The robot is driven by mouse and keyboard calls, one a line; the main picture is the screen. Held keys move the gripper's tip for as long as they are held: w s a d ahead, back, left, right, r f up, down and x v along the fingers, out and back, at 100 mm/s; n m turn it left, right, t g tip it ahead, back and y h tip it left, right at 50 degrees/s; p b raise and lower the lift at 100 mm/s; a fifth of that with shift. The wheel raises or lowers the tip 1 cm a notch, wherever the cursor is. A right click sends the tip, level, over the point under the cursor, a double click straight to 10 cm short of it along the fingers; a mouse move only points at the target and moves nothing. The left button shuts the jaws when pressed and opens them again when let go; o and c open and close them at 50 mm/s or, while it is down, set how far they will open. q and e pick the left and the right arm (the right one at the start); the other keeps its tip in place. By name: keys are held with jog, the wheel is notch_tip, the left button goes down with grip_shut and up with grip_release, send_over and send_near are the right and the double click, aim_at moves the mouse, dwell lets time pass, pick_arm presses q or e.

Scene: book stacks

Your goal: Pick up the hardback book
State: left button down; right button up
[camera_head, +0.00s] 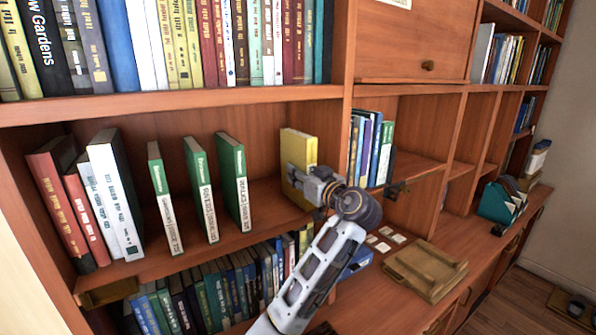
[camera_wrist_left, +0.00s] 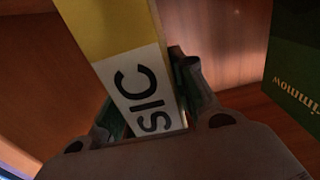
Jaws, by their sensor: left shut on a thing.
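The hardback book I hold is yellow with a white label band (camera_head: 298,150). It stands upright on the middle shelf of the left bookcase, at the right end of that shelf. My left gripper (camera_head: 312,185) is shut on it, reaching in from the front. In the left wrist view the book (camera_wrist_left: 135,90) sits between my two fingers, with the black letters "SIC" on its white band. I cannot tell if its lower edge still touches the shelf. My right gripper is not in view.
Three green books (camera_head: 232,180) stand apart to the left of the yellow book; a green one (camera_wrist_left: 300,70) is close in the left wrist view. Red and white books (camera_head: 115,195) lean at the far left. A wooden tray (camera_head: 425,268) lies on the lower ledge at right.

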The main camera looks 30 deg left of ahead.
aim_at(299, 148)
pick_arm(q)
jog(key=shift+r, duration=0.15)
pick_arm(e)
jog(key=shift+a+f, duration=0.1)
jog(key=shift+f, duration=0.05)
pick_arm(q)
jog(key=shift+s+r+b, duration=0.15)
jog(key=shift+r+b, duration=0.1)
jog(key=shift+b, duration=0.1)
notch_tip(299, 148, up, 4)
jog(key=shift+r+b, duration=0.15)
jog(key=shift+b, duration=0.3)
notch_tip(299, 148, up, 2)
jog(key=s+d+b, duration=0.2)
jog(key=s+d, duration=0.1)
jog(key=s, duration=0.6)
jog(key=s+d+b, duration=0.2)
jog(key=s+d, duration=0.2)
jog(key=s, duration=0.5)
jog(key=shift+s, duration=0.25)
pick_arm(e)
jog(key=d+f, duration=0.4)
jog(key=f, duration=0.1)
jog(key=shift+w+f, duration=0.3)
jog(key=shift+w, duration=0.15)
pick_arm(q)
jog(key=shift+a, duration=0.1)
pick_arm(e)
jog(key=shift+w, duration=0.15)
